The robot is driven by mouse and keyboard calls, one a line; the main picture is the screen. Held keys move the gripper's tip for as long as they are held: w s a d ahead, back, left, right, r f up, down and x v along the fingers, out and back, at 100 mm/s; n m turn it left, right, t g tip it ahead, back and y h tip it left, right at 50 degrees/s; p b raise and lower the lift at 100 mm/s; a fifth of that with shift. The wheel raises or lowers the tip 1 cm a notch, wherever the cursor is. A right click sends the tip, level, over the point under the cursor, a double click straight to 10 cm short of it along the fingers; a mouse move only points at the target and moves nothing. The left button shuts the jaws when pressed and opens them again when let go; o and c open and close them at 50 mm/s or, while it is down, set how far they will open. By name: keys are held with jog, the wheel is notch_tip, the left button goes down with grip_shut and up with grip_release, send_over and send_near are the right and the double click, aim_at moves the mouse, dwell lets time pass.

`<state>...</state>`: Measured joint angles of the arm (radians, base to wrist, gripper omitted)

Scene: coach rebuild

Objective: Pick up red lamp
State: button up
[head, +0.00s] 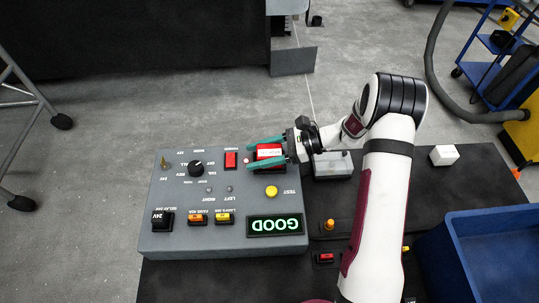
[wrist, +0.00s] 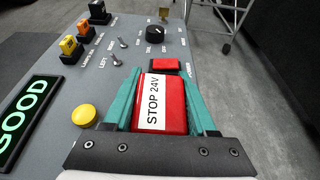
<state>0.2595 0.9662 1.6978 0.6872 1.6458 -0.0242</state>
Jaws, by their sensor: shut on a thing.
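The red lamp (head: 269,152), a red block with a white "STOP 24V" label, is between the teal fingers of my gripper (head: 256,153) at the panel's back right corner. In the wrist view the lamp (wrist: 172,105) fills the gap between the fingers (wrist: 160,88), with one finger along each side. My gripper is shut on it. The grey test panel (head: 180,228) lies under and beside the lamp. I cannot tell whether the lamp touches the panel.
A red power switch (head: 231,160) is close beside the lamp. The panel also has a black knob (head: 196,168), a yellow button (head: 271,191) and a green "GOOD" display (head: 275,225). A clear box (head: 333,164), a white block (head: 443,155) and a blue bin (head: 490,225) are to the right.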

grip_shut()
jog(key=shift+r, duration=0.45)
notch_tip(320, 180, up, 3)
jog(key=shift+f, duration=0.1)
jog(key=s+d+r, duration=0.3)
jog(key=d+r, duration=0.4)
jog(key=d, duration=0.4)
notch_tip(320, 180, up, 20)
jog(key=w+m+t+h, duration=0.2)
jog(key=m+t+h, duration=0.8)
jog(key=m+t, duration=0.4)
jog(key=w+d+f+m+h, duration=0.2)
jog(key=w+d+f, duration=0.35)
jog(key=d, duration=0.25)
jog(key=w+d+f+m+h, duration=0.1)
jog(key=w+d+f, duration=0.3)
jog(key=d+f, duration=0.25)
jog(key=shift+s+d+f+m+g+h, duration=0.2)
jog(key=shift+s+d+f+m+h, duration=0.65)
jog(key=shift+d+f, duration=3.05)
jog(key=shift+s+d+f+m+g+h, duration=0.35)
jog(key=shift+d+f+m+h, duration=0.8)
jog(key=shift+d+f, duration=2.75)
jog(key=shift+s+d+f+m+g+h, duration=0.1)
jog(key=shift+s+d+f+m+h, duration=0.9)
jog(key=shift+d+f, duration=2.9)
